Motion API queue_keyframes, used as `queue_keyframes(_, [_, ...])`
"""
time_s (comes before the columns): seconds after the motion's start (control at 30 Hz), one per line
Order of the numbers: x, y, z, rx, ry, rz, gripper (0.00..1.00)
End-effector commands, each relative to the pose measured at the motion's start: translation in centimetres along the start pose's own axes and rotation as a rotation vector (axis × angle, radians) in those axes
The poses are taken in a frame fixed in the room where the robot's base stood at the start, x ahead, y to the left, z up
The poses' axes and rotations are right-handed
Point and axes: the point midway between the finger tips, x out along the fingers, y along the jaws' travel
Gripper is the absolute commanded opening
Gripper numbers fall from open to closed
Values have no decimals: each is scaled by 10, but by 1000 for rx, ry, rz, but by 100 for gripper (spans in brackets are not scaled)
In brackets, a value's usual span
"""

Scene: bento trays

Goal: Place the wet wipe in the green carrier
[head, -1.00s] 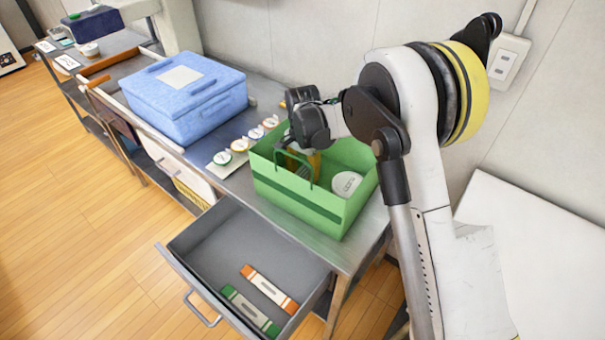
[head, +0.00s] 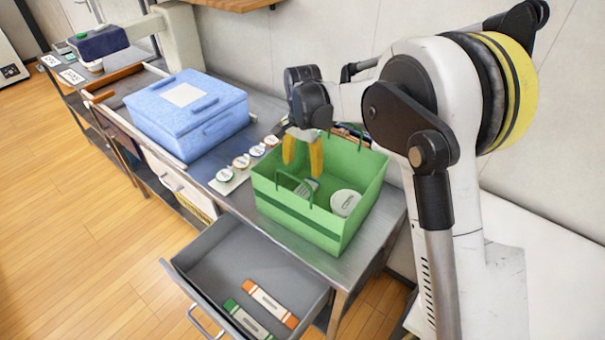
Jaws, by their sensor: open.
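The green carrier (head: 296,220) stands open on the metal counter, its handles up. My gripper (head: 302,164) is over its left-back part, with two yellow fingers spread apart and nothing visible between them. Inside the carrier are a round white-lidded container (head: 345,203) and a small pale striped item (head: 307,187) below the fingers; I cannot tell what the latter is. Two flat white packets lie in the open drawer, one with orange ends (head: 270,303) and one with green ends (head: 246,320). I cannot tell which item is the wet wipe.
A blue lidded box (head: 190,128) stands left of the carrier. Several small round-lidded cups (head: 241,162) sit in a row between them. The grey drawer (head: 218,277) sticks out below the counter's front edge. A wall is close behind the counter.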

Motion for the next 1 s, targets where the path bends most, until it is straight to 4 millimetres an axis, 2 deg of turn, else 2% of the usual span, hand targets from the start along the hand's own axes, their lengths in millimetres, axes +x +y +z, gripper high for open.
queue_keyframes(0.1, [-10, 0, 0, 0, 0, 0, 66])
queue_keyframes(0.3, [-15, 2, 0, -3, 2, -2, 66])
queue_keyframes(0.37, [-22, 7, 0, -11, 8, -10, 66])
queue_keyframes(0.47, [-47, 27, 0, -44, 32, -37, 66])
queue_keyframes(0.6, [-96, 76, 7, -130, 101, -97, 66])
queue_keyframes(0.73, [-133, 128, 22, -222, 184, -147, 66])
queue_keyframes(0.9, [-158, 196, 51, -339, 306, -189, 66])
queue_keyframes(1.0, [-162, 234, 71, -406, 383, -202, 66])
